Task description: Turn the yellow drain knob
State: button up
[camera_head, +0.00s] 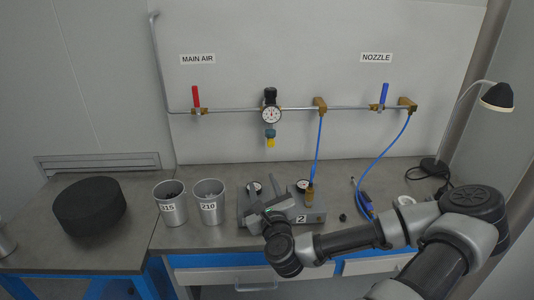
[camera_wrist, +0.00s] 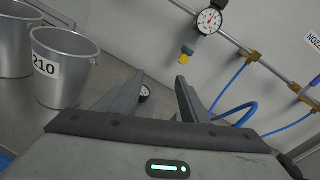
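The yellow drain knob (camera_head: 270,143) hangs at the bottom of the filter unit, below the round gauge (camera_head: 270,115) on the wall pipe. In the wrist view the yellow knob (camera_wrist: 186,58) shows beyond and above the fingertips, near the right finger in the picture. My gripper (camera_head: 266,197) is over the grey device on the bench, lower than the knob and apart from it. In the wrist view my gripper (camera_wrist: 158,82) has its two fingers spread, with nothing held between them.
Metal cups labelled 315 (camera_head: 170,208) and 210 (camera_head: 209,207) stand left of the grey device (camera_head: 313,214). A black round block (camera_head: 90,205) lies further left. Red (camera_head: 196,97) and blue (camera_head: 384,94) valve handles sit on the pipe. A blue hose (camera_head: 319,150) hangs right of the knob.

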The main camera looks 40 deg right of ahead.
jog(key=s+d+r+m+h, duration=0.1)
jog(key=d+m+h, duration=0.2)
jog(key=d, duration=0.1)
jog(key=b, duration=0.7)
send_near(271, 145)
jog(key=shift+g, duration=0.3)
jog(key=x, duration=0.7)
jog(key=shift+w+r, duration=0.15)
jog(key=shift+r, duration=0.15)
grip_shut()
